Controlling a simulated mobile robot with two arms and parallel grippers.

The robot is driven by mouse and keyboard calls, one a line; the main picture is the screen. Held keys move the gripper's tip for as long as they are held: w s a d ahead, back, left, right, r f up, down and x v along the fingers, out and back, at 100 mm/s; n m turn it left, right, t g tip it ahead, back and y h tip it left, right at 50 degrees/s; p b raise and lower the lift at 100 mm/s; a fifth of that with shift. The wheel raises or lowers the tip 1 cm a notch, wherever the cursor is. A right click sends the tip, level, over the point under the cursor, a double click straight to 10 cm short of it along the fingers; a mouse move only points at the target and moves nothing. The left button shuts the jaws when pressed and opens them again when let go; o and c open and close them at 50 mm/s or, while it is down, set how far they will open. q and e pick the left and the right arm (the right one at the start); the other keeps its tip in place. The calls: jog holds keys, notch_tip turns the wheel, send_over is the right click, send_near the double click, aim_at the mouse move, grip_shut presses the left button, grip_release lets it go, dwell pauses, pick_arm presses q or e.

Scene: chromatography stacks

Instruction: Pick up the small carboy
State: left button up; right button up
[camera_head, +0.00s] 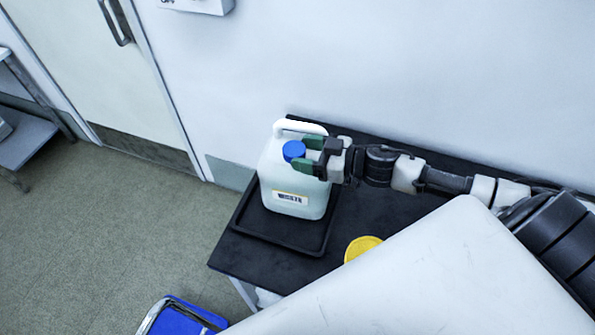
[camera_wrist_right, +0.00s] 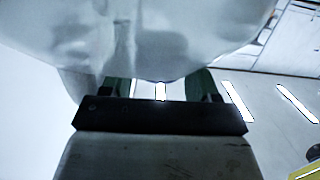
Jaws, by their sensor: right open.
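The small carboy (camera_head: 290,177) is a pale, translucent white jug with a blue cap (camera_head: 293,151), a top handle (camera_head: 300,127) and a front label. It stands upright in a black tray (camera_head: 285,232) on a dark table. My right gripper (camera_head: 306,154) reaches in from the right at the carboy's top, its green fingers apart next to the cap and handle. In the right wrist view the carboy's pale body (camera_wrist_right: 160,40) fills the top, and the green fingers (camera_wrist_right: 160,90) are partly hidden by it. Contact cannot be told. My left gripper is not in view.
A yellow round object (camera_head: 362,247) lies on the dark table (camera_head: 375,215) right of the tray. A white wall stands close behind the table. A blue stool seat (camera_head: 185,318) is at the bottom, and a door (camera_head: 90,75) and grey shelf (camera_head: 25,140) are at left.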

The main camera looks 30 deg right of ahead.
jog(key=shift+x, duration=1.2)
grip_shut()
jog(key=shift+r, duration=0.15)
